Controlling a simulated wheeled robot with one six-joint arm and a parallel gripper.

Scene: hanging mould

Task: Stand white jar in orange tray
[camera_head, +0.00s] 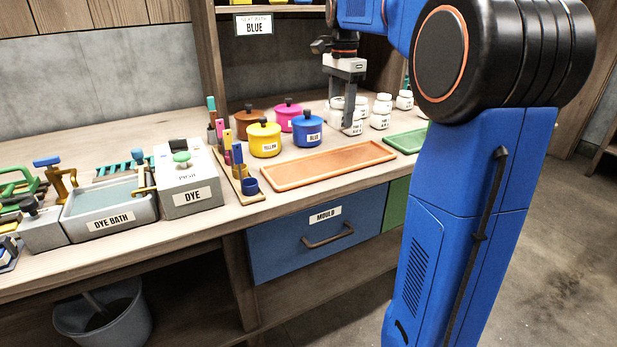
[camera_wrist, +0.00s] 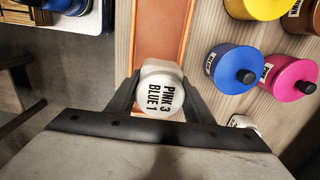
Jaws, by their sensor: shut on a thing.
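A white jar (camera_wrist: 160,90) marked "PINK 3 BLUE 1" is between the fingers of my gripper (camera_wrist: 155,98) in the wrist view, and the gripper is shut on it. In the head view my gripper (camera_head: 345,105) points down near the right end of the orange tray (camera_head: 328,162), beside a group of white jars. The tray is shallow and looks empty. In the wrist view the tray (camera_wrist: 161,30) runs away from the held jar, which covers part of it. The height of the jar above the bench is hard to tell.
Several other white jars (camera_head: 383,103) stand right of the gripper, with a green tray (camera_head: 407,141) in front. Yellow (camera_head: 264,139), blue (camera_head: 307,128) and pink lidded pots stand behind the orange tray. A rack of dye tools (camera_head: 240,180) stands at its left.

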